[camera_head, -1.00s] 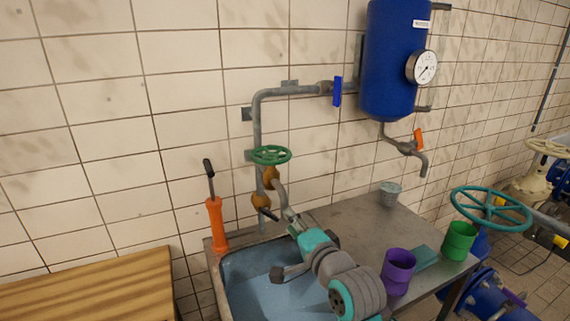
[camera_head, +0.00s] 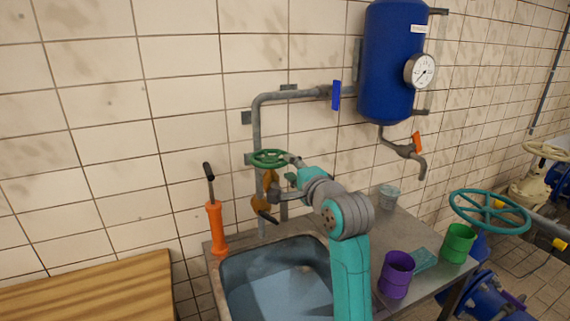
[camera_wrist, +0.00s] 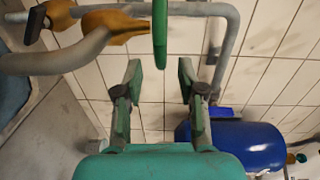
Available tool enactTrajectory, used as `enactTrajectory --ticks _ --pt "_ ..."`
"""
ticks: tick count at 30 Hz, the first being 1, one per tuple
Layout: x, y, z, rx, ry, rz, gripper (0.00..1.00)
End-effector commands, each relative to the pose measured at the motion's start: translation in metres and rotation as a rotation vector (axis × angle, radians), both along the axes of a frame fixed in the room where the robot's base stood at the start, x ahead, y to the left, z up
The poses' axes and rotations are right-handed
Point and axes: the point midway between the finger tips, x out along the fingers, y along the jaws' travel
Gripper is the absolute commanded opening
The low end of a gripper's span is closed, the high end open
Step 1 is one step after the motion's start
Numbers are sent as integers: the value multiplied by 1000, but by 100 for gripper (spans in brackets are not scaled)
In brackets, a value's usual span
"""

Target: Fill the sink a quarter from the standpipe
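The standpipe (camera_head: 257,125) rises behind the sink and carries a green handwheel (camera_head: 269,158) above a brass valve body (camera_head: 269,183). A dark lever (camera_head: 268,217) sits lower on the pipe. The sink (camera_head: 225,290) has a blue-grey interior; I cannot tell the water level, and my arm covers its right part. My gripper (camera_head: 292,169) is just right of the handwheel. In the wrist view my gripper (camera_wrist: 160,75) is open, with the wheel's rim (camera_wrist: 160,35) edge-on between its fingertips and no contact visible.
An orange hand pump (camera_head: 215,225) stands at the sink's left. A grey cup (camera_head: 388,195), purple mug (camera_head: 397,272), teal sponge (camera_head: 424,259) and green mug (camera_head: 459,242) are on the right counter. A blue tank (camera_head: 388,60) hangs on the wall. A blue lever (camera_head: 336,95) is on the upper pipe.

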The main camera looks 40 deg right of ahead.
Motion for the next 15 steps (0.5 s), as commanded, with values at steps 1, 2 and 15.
enactTrajectory --ticks 1,2,15 --pt "9 -2 0 0 1 1 40" --pt "13 -3 0 0 0 1 40" --pt "40 -11 -2 -1 -1 0 40"
